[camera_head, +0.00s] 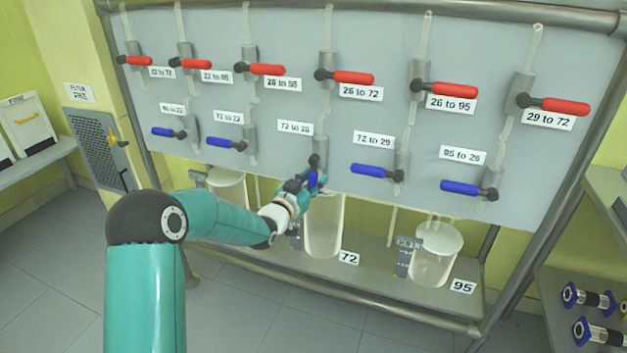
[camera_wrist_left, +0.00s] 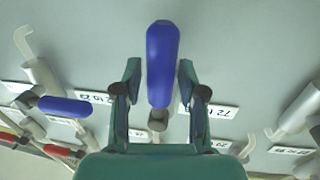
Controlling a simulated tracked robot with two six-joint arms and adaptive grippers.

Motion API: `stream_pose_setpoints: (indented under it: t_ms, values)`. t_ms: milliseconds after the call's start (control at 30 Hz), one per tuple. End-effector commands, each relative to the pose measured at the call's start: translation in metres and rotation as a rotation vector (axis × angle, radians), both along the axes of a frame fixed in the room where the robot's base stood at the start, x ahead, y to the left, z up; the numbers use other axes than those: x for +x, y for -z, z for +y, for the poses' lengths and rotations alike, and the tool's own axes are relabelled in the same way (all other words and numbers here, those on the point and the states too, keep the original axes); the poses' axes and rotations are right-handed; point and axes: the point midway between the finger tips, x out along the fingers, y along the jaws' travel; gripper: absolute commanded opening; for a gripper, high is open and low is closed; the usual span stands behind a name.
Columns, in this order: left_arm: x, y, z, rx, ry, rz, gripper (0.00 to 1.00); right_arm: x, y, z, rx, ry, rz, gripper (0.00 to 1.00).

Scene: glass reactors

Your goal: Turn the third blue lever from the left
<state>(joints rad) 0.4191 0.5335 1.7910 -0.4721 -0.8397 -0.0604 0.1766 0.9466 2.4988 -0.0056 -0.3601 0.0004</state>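The third blue lever from the left (camera_head: 313,179) sits below the "72 to 26" label (camera_head: 295,128) and hangs downward from its valve, while the other blue levers point left. My left gripper (camera_head: 309,180) is at this lever and partly hides it in the head view. In the left wrist view the blue lever (camera_wrist_left: 162,65) stands lengthwise between the two fingers of my left gripper (camera_wrist_left: 160,80). The fingers are apart, one on each side of the lever, with little room; I cannot tell whether either touches it. My right gripper is not in view.
Neighbouring blue levers (camera_head: 226,143) and (camera_head: 370,171) flank this one on the grey panel (camera_head: 390,50). Red levers (camera_head: 353,78) run in a row above. Glass vessels (camera_head: 323,225) stand on the shelf below the panel.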

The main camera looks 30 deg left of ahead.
Motion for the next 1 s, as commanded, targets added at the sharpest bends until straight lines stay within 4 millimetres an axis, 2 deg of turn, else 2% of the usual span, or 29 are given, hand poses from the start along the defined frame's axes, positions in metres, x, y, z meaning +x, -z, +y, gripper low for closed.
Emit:
stream_pose_setpoints:
  t_ms: [33,200,667,1000]
  values:
    - [0.000,0.000,0.000,0.000,0.000,0.000,0.27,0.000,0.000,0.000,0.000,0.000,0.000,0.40]
    - [0.000,0.000,0.000,0.000,-0.001,0.000,0.00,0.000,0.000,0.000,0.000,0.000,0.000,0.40]
    - [-0.001,0.000,0.001,0.017,0.000,0.002,0.00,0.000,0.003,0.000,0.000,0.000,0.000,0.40]
    - [-0.003,0.001,0.010,0.162,-0.001,0.034,0.00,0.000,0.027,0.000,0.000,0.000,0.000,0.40]
